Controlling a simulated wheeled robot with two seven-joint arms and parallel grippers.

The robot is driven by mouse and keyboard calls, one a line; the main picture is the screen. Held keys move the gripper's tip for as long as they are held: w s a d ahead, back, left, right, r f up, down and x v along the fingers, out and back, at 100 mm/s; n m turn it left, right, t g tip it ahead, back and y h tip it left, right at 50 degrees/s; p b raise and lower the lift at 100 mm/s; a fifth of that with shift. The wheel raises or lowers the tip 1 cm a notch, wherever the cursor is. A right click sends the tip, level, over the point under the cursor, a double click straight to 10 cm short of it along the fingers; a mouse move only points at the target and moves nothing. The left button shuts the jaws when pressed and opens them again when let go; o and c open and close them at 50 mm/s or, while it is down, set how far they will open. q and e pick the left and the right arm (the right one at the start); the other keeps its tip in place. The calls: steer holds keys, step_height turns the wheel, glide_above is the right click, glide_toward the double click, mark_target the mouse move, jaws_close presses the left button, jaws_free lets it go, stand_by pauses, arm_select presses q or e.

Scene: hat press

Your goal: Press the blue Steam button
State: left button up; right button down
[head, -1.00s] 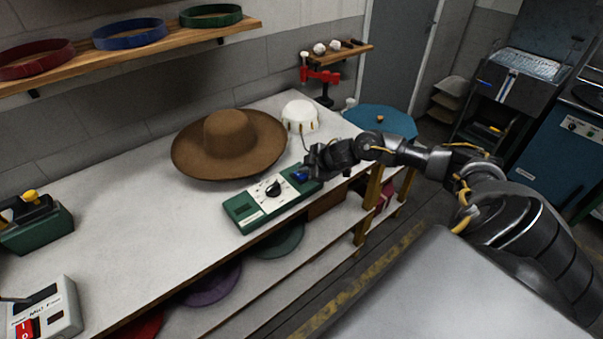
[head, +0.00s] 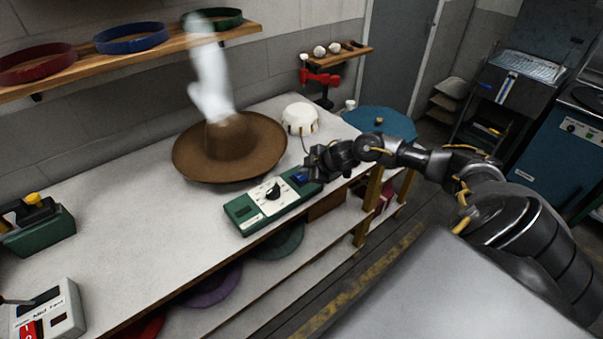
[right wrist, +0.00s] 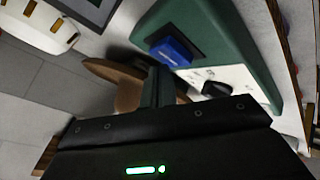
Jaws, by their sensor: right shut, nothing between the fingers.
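The blue Steam button (head: 300,177) is at the right end of the green control box (head: 240,210) on the bench. It also shows in the right wrist view (right wrist: 172,51). My right gripper (head: 309,172) is shut and empty, with its fingertips at the button; the wrist view (right wrist: 160,88) shows the shut fingers reaching toward it. I cannot tell whether they touch it. A white plume of steam (head: 210,75) rises above the brown wide-brimmed hat (head: 265,135). My left gripper is not in view.
A black knob (head: 272,191) sits on the control box's white panel. A white dome (head: 300,118) stands behind it, right of the hat. A grey box with a red switch (head: 65,300) and a green device (head: 45,232) are at left. The middle-left bench is clear.

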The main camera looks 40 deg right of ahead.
mark_target(305, 177)
steer(key=shift+r, duration=0.3)
step_height(305, 177, up, 5)
steer(key=p, duration=0.5)
steer(key=shift+r, duration=0.1)
stand_by(0.3)
stand_by(0.5)
